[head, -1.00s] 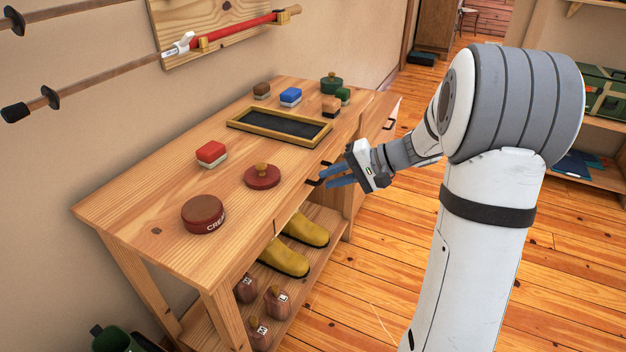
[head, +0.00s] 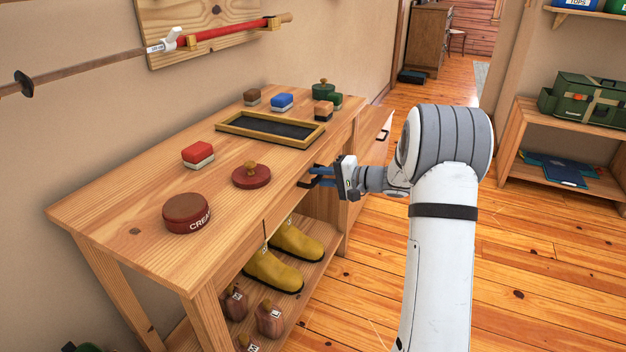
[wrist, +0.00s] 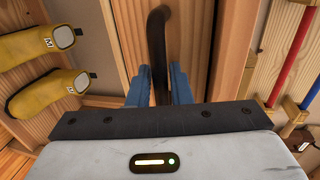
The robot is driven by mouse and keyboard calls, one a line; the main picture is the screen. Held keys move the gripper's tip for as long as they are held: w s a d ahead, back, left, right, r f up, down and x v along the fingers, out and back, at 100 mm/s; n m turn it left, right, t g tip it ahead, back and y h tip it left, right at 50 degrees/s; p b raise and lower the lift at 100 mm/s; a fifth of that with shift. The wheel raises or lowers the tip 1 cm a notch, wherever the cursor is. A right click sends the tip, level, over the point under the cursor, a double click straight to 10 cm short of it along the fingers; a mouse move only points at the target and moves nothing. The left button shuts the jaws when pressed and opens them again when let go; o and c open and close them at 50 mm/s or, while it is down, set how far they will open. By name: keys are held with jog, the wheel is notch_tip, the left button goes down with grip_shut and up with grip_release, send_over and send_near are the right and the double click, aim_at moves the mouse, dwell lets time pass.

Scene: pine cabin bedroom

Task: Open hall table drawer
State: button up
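The wooden hall table (head: 130,215) stands against the wall, with a drawer front (head: 285,203) under its top. The drawer looks closed. Its black bar handle (head: 307,183) also shows in the wrist view (wrist: 157,45), running between my two blue fingers. My gripper (head: 322,176) is at the handle, one finger on each side, with little or no gap in the wrist view (wrist: 160,85). It looks shut on the handle. The fingertip contact is partly hidden.
Yellow clogs (head: 275,272) sit on the lower shelf. A panel with a handle (head: 384,134) stands out at the far end.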

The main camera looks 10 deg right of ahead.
jog(key=shift+a, duration=0.1)
jog(key=shift+c, duration=0.5)
grip_shut()
